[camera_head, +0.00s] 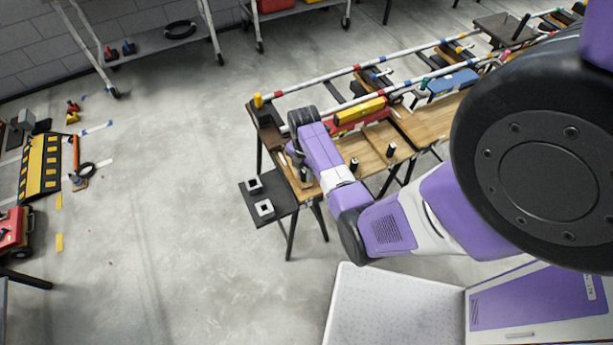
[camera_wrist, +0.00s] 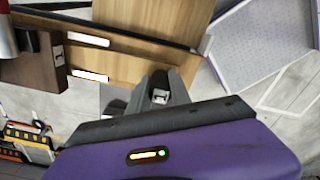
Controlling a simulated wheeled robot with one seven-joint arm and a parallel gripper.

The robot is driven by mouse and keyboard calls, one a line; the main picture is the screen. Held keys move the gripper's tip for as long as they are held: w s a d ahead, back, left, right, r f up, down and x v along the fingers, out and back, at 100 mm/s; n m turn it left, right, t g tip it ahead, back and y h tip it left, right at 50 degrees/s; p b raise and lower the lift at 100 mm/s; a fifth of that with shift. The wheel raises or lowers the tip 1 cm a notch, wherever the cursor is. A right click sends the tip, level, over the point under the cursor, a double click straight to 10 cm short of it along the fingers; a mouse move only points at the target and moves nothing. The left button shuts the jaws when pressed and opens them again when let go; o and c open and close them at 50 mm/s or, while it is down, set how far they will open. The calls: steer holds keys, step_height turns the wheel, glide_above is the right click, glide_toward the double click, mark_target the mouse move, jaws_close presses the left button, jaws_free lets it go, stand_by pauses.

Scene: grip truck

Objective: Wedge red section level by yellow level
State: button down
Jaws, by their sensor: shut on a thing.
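The yellow level (camera_head: 360,110) lies along the top of the red section (camera_head: 344,127) on the wooden bench (camera_head: 428,117). Both slope a little across the picture in the head view. My gripper (camera_wrist: 166,86) points away from the camera in the wrist view, its dark fingers close together. It is shut on a small pale grey piece (camera_wrist: 160,97), mostly hidden between the fingers; I cannot tell its full shape. In the head view my purple forearm reaches over the bench's near left end and hides the fingertips.
A dark side shelf (camera_head: 281,205) carries two square blocks, the back one (camera_head: 254,186) and the front one (camera_head: 265,209). A striped rail (camera_head: 318,84) runs along the bench's far side. Open floor (camera_head: 165,190) lies to the left, with a yellow-black ramp (camera_head: 38,166) beyond.

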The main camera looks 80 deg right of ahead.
steer(key=shift+w+d+b, duration=1.3)
steer(key=shift+d+b, duration=0.1)
steer(key=shift+d, duration=0.15)
steer(key=shift+w+d+b, duration=1.35)
steer(key=shift+d+b, duration=0.05)
steer(key=shift+d, duration=0.15)
steer(key=shift+w+d+b, duration=1.3)
steer(key=shift+d+b, duration=0.1)
steer(key=shift+d, duration=0.15)
steer(key=shift+w+d+b, duration=0.35)
steer(key=c, duration=1.1)
jaws_free()
steer(key=shift+d+r, duration=0.1)
steer(key=shift+w, duration=0.1)
steer(key=shift+c, duration=1)
steer(key=shift+o, duration=1.1)
